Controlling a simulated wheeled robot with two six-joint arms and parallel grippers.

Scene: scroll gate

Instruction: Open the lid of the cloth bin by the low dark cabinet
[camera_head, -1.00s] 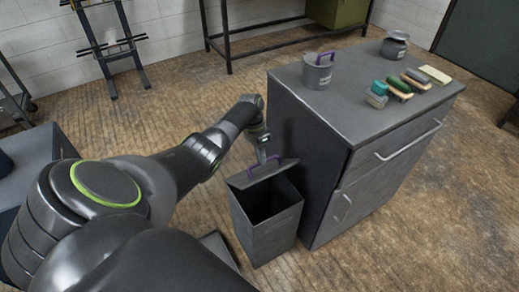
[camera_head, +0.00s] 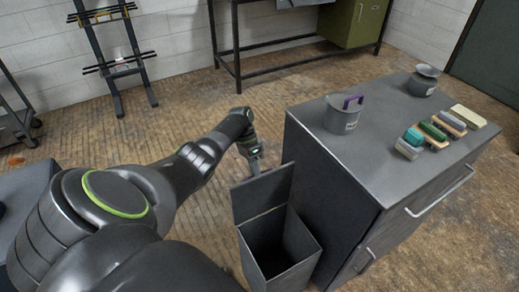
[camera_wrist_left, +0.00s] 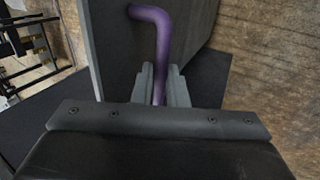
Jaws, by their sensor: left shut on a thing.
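The cloth bin (camera_head: 281,250) is a dark grey box standing on the floor against the left side of the low dark cabinet (camera_head: 330,180). Its lid (camera_head: 264,193) is tilted up, nearly upright, at the back of the bin, and the dark inside shows. My left gripper (camera_head: 254,166) is behind the raised lid. In the left wrist view, my left gripper (camera_wrist_left: 161,88) is shut on the purple lid handle (camera_wrist_left: 158,35), beside the lid's grey face (camera_wrist_left: 112,45). In the head view the handle is hidden behind the lid. My right gripper is not in view.
On the cabinet top stand a grey canister (camera_head: 343,116) with a purple handle, a grey jar (camera_head: 423,81) and several brushes or blocks (camera_head: 440,131). A workbench frame (camera_head: 237,50) and a black rack (camera_head: 110,55) stand behind. Wooden floor between them is clear.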

